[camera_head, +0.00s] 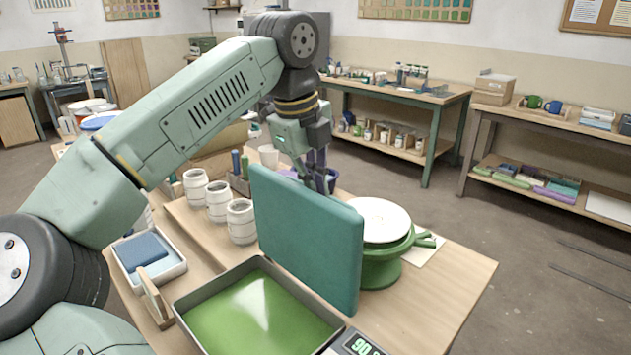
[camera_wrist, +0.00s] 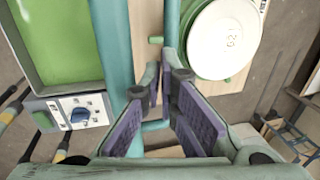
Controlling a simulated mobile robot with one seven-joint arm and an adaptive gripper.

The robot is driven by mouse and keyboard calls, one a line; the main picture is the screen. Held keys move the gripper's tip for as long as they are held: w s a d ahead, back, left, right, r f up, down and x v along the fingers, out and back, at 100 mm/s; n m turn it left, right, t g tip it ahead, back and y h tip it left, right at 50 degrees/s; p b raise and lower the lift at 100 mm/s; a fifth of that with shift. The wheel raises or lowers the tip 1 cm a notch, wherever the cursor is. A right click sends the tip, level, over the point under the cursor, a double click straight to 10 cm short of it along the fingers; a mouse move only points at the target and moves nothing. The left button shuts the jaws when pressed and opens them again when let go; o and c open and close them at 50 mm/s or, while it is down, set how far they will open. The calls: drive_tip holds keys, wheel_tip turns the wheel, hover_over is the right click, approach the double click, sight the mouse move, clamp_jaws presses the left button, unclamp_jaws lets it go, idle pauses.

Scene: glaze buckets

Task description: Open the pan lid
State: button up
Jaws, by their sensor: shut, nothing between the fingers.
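The pan (camera_head: 190,311) is a dark-rimmed rectangular tray of green glaze on the table's front part; it also shows at the upper left in the wrist view (camera_wrist: 66,86). Its teal lid (camera_head: 305,238) stands raised, nearly upright, along the pan's right side, leaving the glaze uncovered. In the wrist view the lid shows nearly edge-on as a teal strip (camera_wrist: 106,35). My gripper (camera_wrist: 164,78) is shut and empty, beside the lid on the side away from the glaze. In the head view its fingertips are hidden behind the lid; I cannot tell whether they touch it.
A green stand with a white disc (camera_head: 380,219) is close on the lid's right. Several pale jars (camera_head: 241,221) stand behind the pan. A white tray with a blue sponge (camera_head: 140,250) is at left. A digital readout (camera_head: 360,344) sits at the pan's front right corner.

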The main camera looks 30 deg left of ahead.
drive_tip(key=shift+o, duration=0.4)
drive_tip(key=shift+f, duration=0.4)
drive_tip(key=shift+o, duration=0.2)
drive_tip(key=shift+w, duration=0.1)
drive_tip(key=shift+o, duration=0.6)
drive_tip(key=shift+w+d+r+p, duration=0.15)
drive_tip(key=shift+w+r+p, duration=0.05)
drive_tip(key=shift+w+p, duration=0.25)
drive_tip(key=w+d+r+p, duration=0.2)
drive_tip(key=w+d, duration=0.1)
drive_tip(key=w, duration=0.8)
drive_tip(key=shift+d+r, duration=0.15)
drive_tip(key=shift+r, duration=0.25)
drive_tip(key=v, duration=1.2)
